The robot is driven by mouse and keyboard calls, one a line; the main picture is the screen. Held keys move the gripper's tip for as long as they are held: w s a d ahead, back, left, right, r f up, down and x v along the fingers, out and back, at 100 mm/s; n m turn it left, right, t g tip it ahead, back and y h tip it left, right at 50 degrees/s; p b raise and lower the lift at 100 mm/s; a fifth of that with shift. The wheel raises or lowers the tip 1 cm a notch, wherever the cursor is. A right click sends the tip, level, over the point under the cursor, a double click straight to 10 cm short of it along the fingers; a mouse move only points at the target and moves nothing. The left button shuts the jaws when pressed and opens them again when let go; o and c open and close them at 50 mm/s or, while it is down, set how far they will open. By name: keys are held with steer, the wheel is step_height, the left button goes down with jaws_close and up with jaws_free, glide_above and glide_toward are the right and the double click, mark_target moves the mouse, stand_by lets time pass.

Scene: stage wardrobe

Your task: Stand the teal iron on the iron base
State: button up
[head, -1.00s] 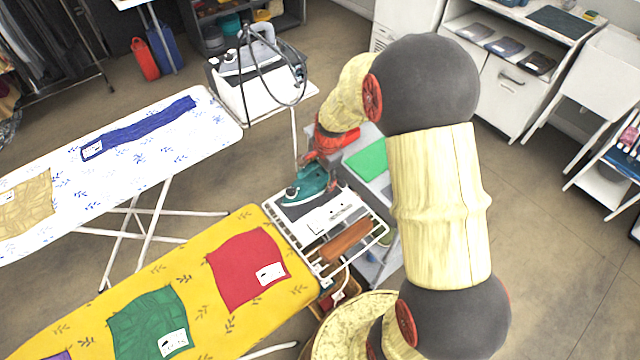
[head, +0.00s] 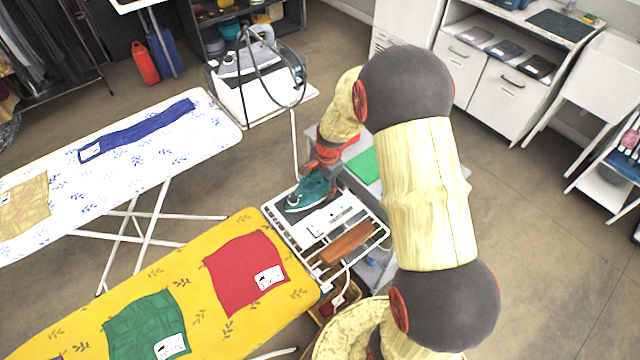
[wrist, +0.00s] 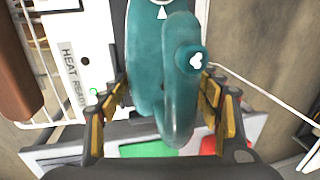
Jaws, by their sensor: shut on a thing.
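The teal iron (head: 308,194) is over the dark plate of the iron base in the head view, its pointed end to the left. I cannot tell whether it touches the plate. The iron base (head: 330,219), with a white front panel, sits on the wire rack at the end of the yellow board. In the wrist view its white panel (wrist: 88,42) reads "HEAT READY" beside a small green light. My gripper (wrist: 165,100) is shut on the handle of the teal iron (wrist: 180,95), one finger on each side. The iron's underside is hidden.
A brown wooden-looking block (head: 347,243) lies on the wire rack (head: 380,236) beside the base. The yellow ironing board (head: 200,312) is in front at left. Another iron on a white station (head: 262,98) stands behind. A grey cart with a green item (head: 364,165) is close behind my gripper.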

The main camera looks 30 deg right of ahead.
steer(key=o, duration=2)
steer(key=s+a+r+n+p, duration=0.2)
steer(key=s+r, duration=0.1)
steer(key=r, duration=0.7)
steer(key=s+a+r+n+p, duration=0.1)
steer(key=s+r, duration=0.1)
steer(key=r, duration=0.9)
steer(key=s+a+r+n+t, duration=0.1)
steer(key=s+a+r+n, duration=0.1)
steer(key=s+r+n, duration=0.2)
steer(key=s+a+r+n+t, duration=0.1)
steer(key=s+a+r+n, duration=0.2)
steer(key=s, duration=0.7)
steer(key=s+a+r+n+t, duration=0.1)
steer(key=s+a+r+n, duration=0.2)
steer(key=s+r+n, duration=0.2)
steer(key=shift+s+a+r+n, duration=0.15)
steer(key=shift+s+r, duration=0.25)
steer(key=shift+s, duration=0.2)
steer(key=shift+s+r+n, duration=0.15)
steer(key=shift+s+r, duration=0.2)
steer(key=shift+s, duration=0.25)
